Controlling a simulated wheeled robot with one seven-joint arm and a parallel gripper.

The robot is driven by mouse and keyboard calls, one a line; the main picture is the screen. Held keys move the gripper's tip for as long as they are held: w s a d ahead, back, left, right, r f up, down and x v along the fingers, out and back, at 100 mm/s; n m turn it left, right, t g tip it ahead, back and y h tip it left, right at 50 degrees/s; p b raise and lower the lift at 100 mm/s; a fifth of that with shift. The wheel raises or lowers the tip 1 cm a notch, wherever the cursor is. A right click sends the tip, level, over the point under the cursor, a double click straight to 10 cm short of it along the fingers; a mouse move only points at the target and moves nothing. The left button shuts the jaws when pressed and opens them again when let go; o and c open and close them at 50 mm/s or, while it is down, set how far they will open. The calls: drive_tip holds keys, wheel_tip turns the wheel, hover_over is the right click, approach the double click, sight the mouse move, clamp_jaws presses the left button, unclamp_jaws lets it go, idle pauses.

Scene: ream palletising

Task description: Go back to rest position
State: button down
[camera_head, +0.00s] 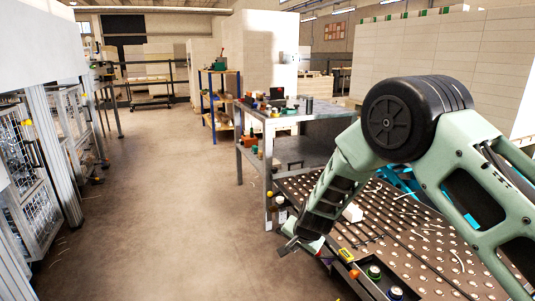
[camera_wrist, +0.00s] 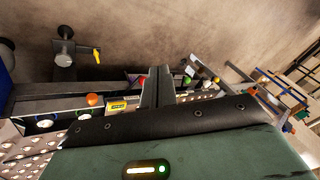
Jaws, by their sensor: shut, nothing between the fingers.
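My gripper (camera_head: 288,247) hangs at the end of my folded arm, beside the left edge of the ball-transfer table (camera_head: 420,236). In the wrist view my gripper (camera_wrist: 158,72) has its two fingers together, with nothing between them. The fingers point out over the bare floor, past the table's edge rail. No ream is seen in my gripper.
A grey workbench (camera_head: 283,116) with tools stands behind the table, and a blue-framed shelf (camera_head: 222,105) stands farther back. Caged machinery (camera_head: 28,190) lines the left side. The brown floor (camera_head: 165,200) between is clear. Stacked white blocks (camera_head: 440,60) fill the back right.

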drive_tip(key=s+a+r+n+g+y, duration=0.2)
drive_tip(key=s+a+r+n+g, duration=0.15)
drive_tip(key=s+r, duration=0.85)
drive_tip(key=s+d+r+n+g+h, duration=0.1)
drive_tip(key=s+d+r+n, duration=0.25)
drive_tip(key=s, duration=0.65)
drive_tip(key=s+d+r+n+g+h+p, duration=0.1)
drive_tip(key=s+d+r+n, duration=0.25)
drive_tip(key=s, duration=0.65)
drive_tip(key=s+d+r+n+h, duration=0.1)
drive_tip(key=s+d+r+n, duration=0.2)
drive_tip(key=s, duration=0.7)
wheel_tip(320, 180, up, 24)
drive_tip(key=a+p, duration=0.1)
drive_tip(key=p, duration=2.3)
drive_tip(key=shift+w+n+p, duration=0.3)
drive_tip(key=shift+w+n, duration=0.05)
drive_tip(key=shift+w, duration=0.05)
drive_tip(key=shift+a, duration=0.1)
